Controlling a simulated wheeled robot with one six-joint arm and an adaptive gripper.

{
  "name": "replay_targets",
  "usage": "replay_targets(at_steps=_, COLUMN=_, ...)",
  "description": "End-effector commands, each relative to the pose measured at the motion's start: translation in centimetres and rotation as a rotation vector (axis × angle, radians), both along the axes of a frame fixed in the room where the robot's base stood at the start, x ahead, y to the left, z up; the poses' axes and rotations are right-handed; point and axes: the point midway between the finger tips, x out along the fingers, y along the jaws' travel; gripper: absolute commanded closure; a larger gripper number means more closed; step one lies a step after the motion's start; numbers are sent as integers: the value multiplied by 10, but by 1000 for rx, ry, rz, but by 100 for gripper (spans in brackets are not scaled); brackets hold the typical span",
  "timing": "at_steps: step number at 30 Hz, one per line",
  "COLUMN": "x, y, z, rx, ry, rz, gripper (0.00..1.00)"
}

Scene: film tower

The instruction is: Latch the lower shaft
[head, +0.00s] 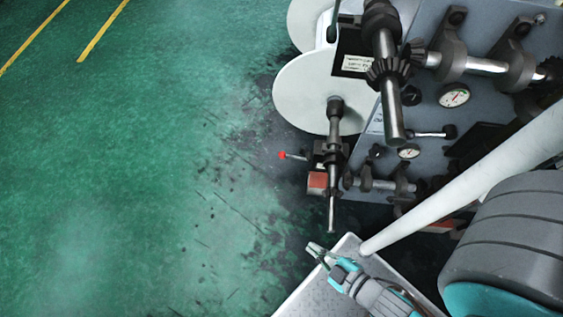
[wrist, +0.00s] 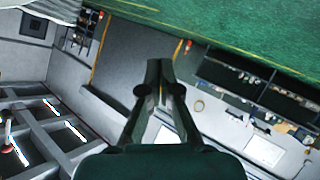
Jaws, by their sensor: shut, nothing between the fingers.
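The lower shaft (head: 332,213) sticks out from the lower part of the grey machine in the head view, with a dark bracket around it. A lever with a red knob (head: 283,155) points left beside that bracket, and a red block (head: 317,182) sits just below it. I cannot tell whether the latch is open or closed. My gripper (head: 314,247) is below the end of the lower shaft in the picture, apart from it. The gripper also shows in the wrist view (wrist: 159,66), shut and empty. The shaft is not visible in the wrist view.
An upper shaft (head: 391,115) with bevel gears juts out above the lower one. Large pale discs (head: 303,92) stand behind the shafts. Gauges (head: 454,95) are on the machine's panel. The green floor (head: 130,180) to the left is clear. The tilted wrist view shows distant shelves (wrist: 245,80).

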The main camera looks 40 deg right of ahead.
Motion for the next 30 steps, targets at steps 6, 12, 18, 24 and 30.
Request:
replay_targets(at_steps=6, x=40, y=-16, z=-117, rx=-415, ry=167, rz=160, gripper=100)
replay_targets(at_steps=12, x=86, y=-42, z=-199, rx=-791, ry=329, rz=311, gripper=100)
replay_targets(at_steps=18, x=143, y=-75, z=-255, rx=-1156, ry=507, rz=462, gripper=100)
replay_targets(at_steps=24, x=209, y=-110, z=-281, rx=-1505, ry=697, rz=607, gripper=100)
replay_targets(at_steps=30, x=267, y=-139, z=-280, rx=-1775, ry=873, rz=722, gripper=100)
